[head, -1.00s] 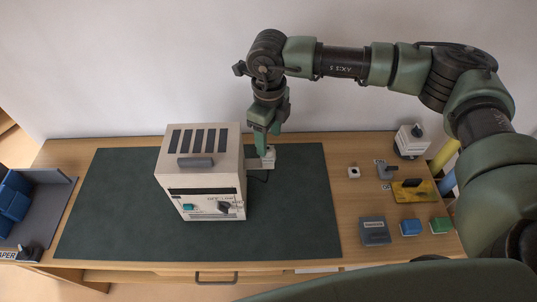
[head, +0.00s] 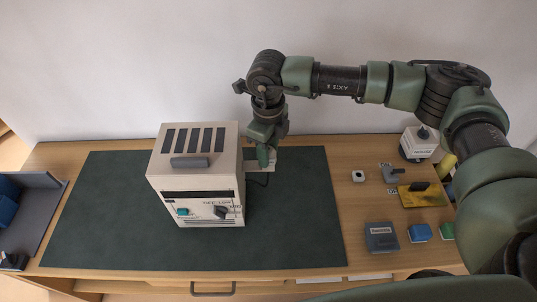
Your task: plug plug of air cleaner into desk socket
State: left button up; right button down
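The air cleaner (head: 196,170) is a cream box with dark vent slots on top and a teal button and dark knob on its front. It stands upright on the dark green mat. My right gripper (head: 263,158) points down just behind its right side, over a pale plate or block (head: 259,169) that looks like the desk socket. A thin dark cable (head: 259,183) curves on the mat beside the cleaner, below the fingers. The plug cannot be made out; the fingers and cleaner cover that spot. Whether the fingers hold it cannot be seen. My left gripper is out of view.
The green mat (head: 100,220) is clear left of the cleaner.

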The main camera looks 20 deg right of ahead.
jog(key=shift+r, duration=0.15)
jog(key=shift+r, duration=0.45)
dwell(0.5)
jog(key=shift+r, duration=0.1)
jog(key=shift+r+p, duration=0.75)
jog(key=shift+r, duration=0.5)
